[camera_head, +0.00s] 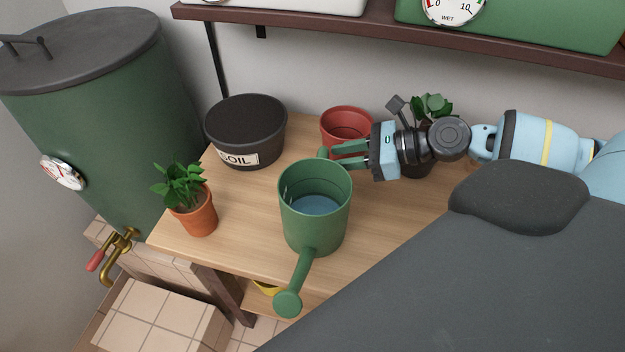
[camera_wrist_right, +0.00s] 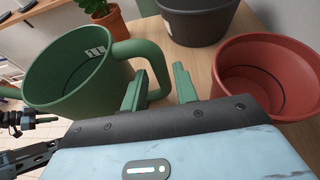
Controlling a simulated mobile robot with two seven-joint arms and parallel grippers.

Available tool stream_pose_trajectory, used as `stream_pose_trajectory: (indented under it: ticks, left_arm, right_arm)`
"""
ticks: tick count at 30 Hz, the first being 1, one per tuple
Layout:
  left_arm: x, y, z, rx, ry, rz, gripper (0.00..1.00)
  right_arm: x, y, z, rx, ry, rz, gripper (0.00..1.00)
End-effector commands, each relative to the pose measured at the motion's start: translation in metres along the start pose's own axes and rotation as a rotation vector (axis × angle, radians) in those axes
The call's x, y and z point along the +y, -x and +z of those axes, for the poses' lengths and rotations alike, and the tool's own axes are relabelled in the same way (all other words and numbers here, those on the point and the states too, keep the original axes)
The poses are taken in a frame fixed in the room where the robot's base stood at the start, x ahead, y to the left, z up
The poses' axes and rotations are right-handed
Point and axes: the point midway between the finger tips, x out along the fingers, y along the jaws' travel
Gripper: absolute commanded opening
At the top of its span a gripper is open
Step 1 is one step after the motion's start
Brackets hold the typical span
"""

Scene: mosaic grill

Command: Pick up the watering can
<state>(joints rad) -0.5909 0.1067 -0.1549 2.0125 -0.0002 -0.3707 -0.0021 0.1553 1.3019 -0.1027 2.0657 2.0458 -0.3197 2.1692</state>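The green watering can (camera_head: 315,230) stands upright on the wooden table, with water inside and its spout pointing toward the front. In the right wrist view the can (camera_wrist_right: 75,75) is at left, its loop handle (camera_wrist_right: 150,52) facing my right gripper. My right gripper (camera_head: 334,159) is behind the can's rim in the head view, fingers pointing left. Its two green fingers are open and apart in the right wrist view (camera_wrist_right: 160,84). The handle's lower part shows between or just beyond the fingers; contact cannot be told.
A red pot (camera_head: 346,122) stands close behind the right gripper. A black soil pot (camera_head: 245,125) and a potted plant (camera_head: 196,212) stand left of the can. Another plant (camera_head: 432,105) is behind my right wrist. A shelf (camera_head: 400,38) runs above. A green barrel (camera_head: 105,110) stands left.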

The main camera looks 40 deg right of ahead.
Motion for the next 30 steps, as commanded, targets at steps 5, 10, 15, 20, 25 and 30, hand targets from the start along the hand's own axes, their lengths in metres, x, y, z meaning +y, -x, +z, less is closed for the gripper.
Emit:
stream_pose_trajectory:
  ticks: [5, 10, 15, 20, 25, 30]
  left_arm:
    - [0.000, -0.005, 0.007, -0.011, 0.002, 0.001, 0.36]
    - [0.000, -0.006, 0.008, -0.011, 0.003, 0.002, 0.36]
    - [0.000, -0.005, 0.003, -0.004, 0.002, 0.001, 0.36]
    - [0.001, -0.004, 0.002, -0.001, 0.002, 0.001, 0.36]
    - [0.001, -0.004, 0.002, 0.000, 0.003, 0.001, 0.36]
    - [0.001, -0.004, 0.002, -0.001, 0.003, 0.001, 0.36]
  right_arm:
    - [0.000, -0.012, -0.001, -0.001, 0.001, -0.001, 0.29]
    - [0.001, -0.022, -0.001, -0.002, 0.001, -0.001, 0.29]
    - [0.000, -0.033, 0.001, -0.005, 0.000, -0.004, 0.29]
    - [0.001, -0.041, 0.000, -0.002, 0.000, -0.002, 0.29]
    - [0.001, -0.043, -0.001, 0.000, 0.000, -0.002, 0.29]
    - [0.001, -0.043, -0.001, 0.001, 0.000, -0.002, 0.27]
